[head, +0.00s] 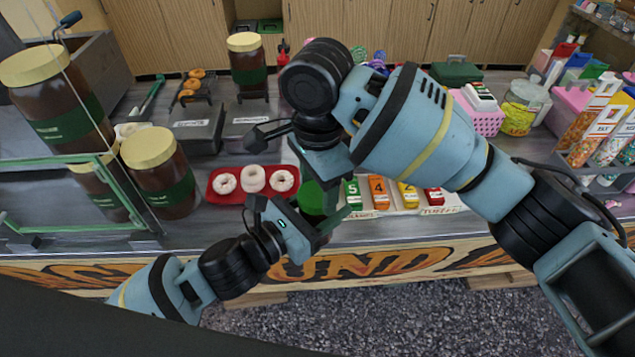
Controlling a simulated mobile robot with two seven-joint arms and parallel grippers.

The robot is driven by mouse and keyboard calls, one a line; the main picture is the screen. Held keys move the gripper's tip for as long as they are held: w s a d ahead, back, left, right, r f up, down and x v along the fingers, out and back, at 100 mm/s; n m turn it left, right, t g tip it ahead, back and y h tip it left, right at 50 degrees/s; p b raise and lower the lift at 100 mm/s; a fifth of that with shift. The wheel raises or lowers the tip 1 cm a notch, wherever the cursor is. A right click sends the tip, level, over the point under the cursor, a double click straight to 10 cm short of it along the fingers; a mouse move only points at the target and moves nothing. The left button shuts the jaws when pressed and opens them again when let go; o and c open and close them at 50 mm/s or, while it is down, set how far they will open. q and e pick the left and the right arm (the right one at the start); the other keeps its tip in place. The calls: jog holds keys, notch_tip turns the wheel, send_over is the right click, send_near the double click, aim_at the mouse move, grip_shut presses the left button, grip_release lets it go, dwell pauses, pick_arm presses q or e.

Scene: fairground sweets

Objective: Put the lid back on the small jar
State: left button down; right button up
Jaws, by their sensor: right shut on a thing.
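My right gripper (317,170) points down over the counter's front middle, its fingers mostly hidden by its own wrist. A dark green round thing (312,197) shows just below it, between my two grippers. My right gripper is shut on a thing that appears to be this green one. I cannot tell if it is the lid, the small jar or both. My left gripper (325,218) reaches in low from the left, close beside the green thing. Its fingers overlap the green thing in the picture, so I cannot tell if they grip it.
A red tray (240,197) with white ring sweets lies left of the grippers. Large brown jars (165,190) with cream lids stand at the left by a glass guard. Numbered blocks (378,192) sit to the right. A pink basket (482,121) stands further back.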

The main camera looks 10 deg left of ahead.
jog(key=m, duration=0.3)
jog(key=shift+s, duration=0.1)
jog(key=m, duration=0.4)
jog(key=shift+m, duration=0.3)
jog(key=o, duration=1)
jog(key=shift+c, duration=0.2)
jog(key=shift+r, duration=2.3)
jog(key=shift+c, duration=0.2)
